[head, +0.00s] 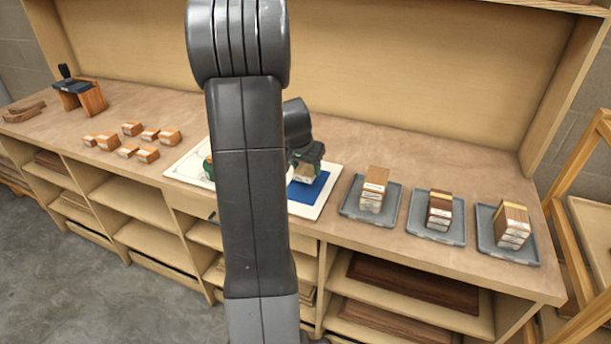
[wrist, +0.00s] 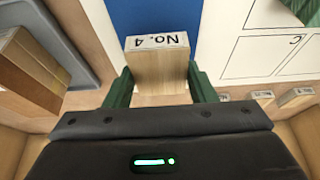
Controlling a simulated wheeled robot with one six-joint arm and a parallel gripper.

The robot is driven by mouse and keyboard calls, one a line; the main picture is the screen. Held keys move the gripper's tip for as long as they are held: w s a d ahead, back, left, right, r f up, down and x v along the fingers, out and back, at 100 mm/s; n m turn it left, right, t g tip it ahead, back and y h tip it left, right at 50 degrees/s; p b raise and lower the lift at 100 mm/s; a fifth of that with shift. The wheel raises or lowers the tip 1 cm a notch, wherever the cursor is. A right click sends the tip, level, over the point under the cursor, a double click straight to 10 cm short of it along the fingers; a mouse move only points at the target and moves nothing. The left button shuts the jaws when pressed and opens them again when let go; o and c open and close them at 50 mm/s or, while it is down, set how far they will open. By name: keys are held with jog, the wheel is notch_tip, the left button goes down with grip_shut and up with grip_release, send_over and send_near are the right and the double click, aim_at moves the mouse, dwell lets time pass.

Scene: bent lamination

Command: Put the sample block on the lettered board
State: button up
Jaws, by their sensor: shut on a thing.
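My gripper (head: 304,160) is shut on a pale wooden sample block (head: 305,173) and holds it over the blue area (head: 312,190) of the white board. In the wrist view, the block (wrist: 160,68) sits between the two green fingers (wrist: 161,90), and its white label reads "No. 4". The lettered board (head: 330,183) lies on the bench; its left-middle part is hidden behind my arm. In the wrist view, the board (wrist: 250,58) shows outlined cells, one marked C, to the right of the blue area. I cannot tell whether the block touches the board.
A green object (head: 208,168) on the board is mostly hidden by my arm. Right of the board stand three grey trays (head: 350,211) with stacked labelled blocks (head: 438,211). Several loose blocks (head: 132,128) lie at left, with a dark-topped wooden stand (head: 80,97) farther back.

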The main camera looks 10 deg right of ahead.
aim_at(305, 171)
jog(key=shift+f, duration=1.6)
jog(key=shift+f, duration=0.15)
jog(key=o, duration=1)
jog(key=shift+r, duration=0.3)
jog(key=v, duration=1.1)
jog(key=shift+s+a+r, duration=0.1)
jog(key=shift+r, duration=0.25)
